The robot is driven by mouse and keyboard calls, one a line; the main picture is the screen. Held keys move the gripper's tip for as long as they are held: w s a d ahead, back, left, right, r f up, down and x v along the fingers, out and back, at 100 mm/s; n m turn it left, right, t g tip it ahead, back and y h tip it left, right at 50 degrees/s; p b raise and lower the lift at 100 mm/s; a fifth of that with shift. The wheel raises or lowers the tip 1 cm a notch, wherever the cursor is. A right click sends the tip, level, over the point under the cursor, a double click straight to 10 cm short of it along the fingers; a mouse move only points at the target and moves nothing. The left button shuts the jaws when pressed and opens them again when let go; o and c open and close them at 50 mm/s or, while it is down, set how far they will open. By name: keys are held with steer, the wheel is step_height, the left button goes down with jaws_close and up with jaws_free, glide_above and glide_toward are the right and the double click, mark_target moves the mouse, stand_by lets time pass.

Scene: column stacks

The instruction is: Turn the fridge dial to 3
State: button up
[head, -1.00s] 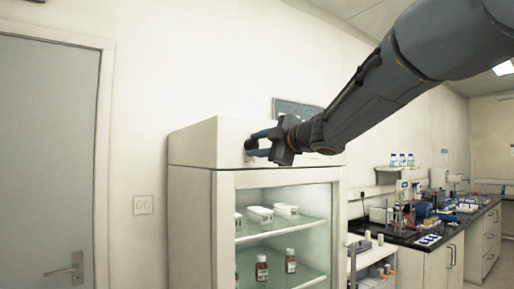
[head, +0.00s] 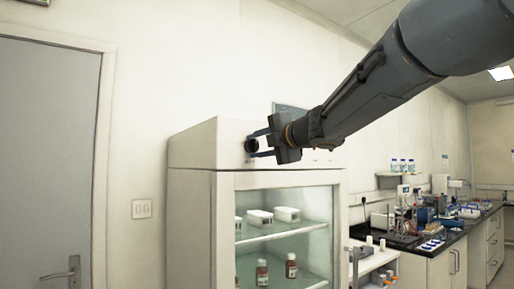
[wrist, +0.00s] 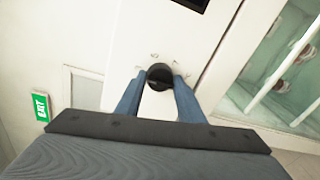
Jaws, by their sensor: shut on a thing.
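The fridge (head: 190,215) is a pale cabinet with a glass door. Its dial (head: 251,146) is a round black knob on the front panel above the door. In the wrist view the dial (wrist: 160,76) sits between the blue fingers of my gripper (wrist: 159,84). In the head view my gripper (head: 256,145) reaches the panel from the right and is shut on the dial. Small marks show on the panel around the dial, but I cannot read the numbers or tell the setting.
White boxes (head: 287,214) and brown bottles (head: 262,272) stand on shelves behind the glass. A lab bench (head: 440,240) with equipment runs along the right wall. A grey door (head: 45,160) is at the left. A green exit sign (wrist: 41,106) shows in the wrist view.

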steer(key=shift+r, duration=0.25)
steer(key=o, duration=1)
steer(key=shift+o, duration=0.2)
steer(key=shift+f, duration=0.1)
steer(key=shift+s+d, duration=0.1)
steer(key=b+v, duration=0.1)
steer(key=v, duration=0.6)
steer(key=shift+s+d, duration=0.2)
steer(key=shift+s, duration=0.05)
